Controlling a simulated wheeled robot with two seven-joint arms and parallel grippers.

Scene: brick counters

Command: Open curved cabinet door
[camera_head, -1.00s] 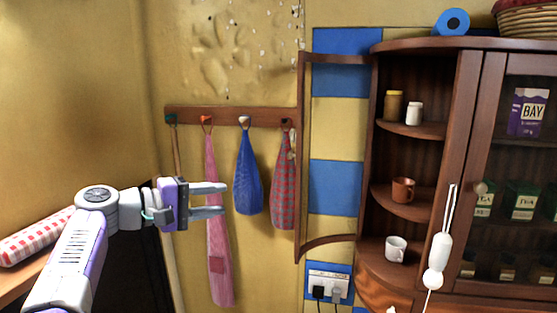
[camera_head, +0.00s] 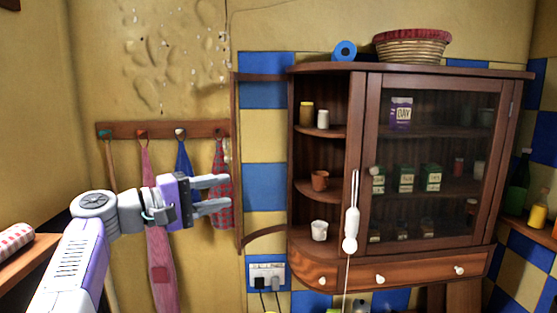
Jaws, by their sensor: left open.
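A brown wooden cabinet (camera_head: 357,160) hangs on the wall at centre right. Its curved door (camera_head: 238,165) stands swung wide open to the left, seen nearly edge-on as a thin frame with curved top and bottom rails. The curved open shelves behind it hold jars, a brown cup (camera_head: 320,180) and a white cup (camera_head: 319,230). My left gripper (camera_head: 222,193) is open and empty. It points right, in front of the hanging cloths and left of the door frame in the picture. I cannot tell its depth from the door. My right gripper is not in view.
The cabinet's glass front (camera_head: 440,150) is shut, with drawers (camera_head: 400,275) below. A white pull cord (camera_head: 352,215) hangs before the cabinet. A basket (camera_head: 412,45) and a blue roll (camera_head: 345,50) sit on top. Cloths hang from a peg rail (camera_head: 165,129).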

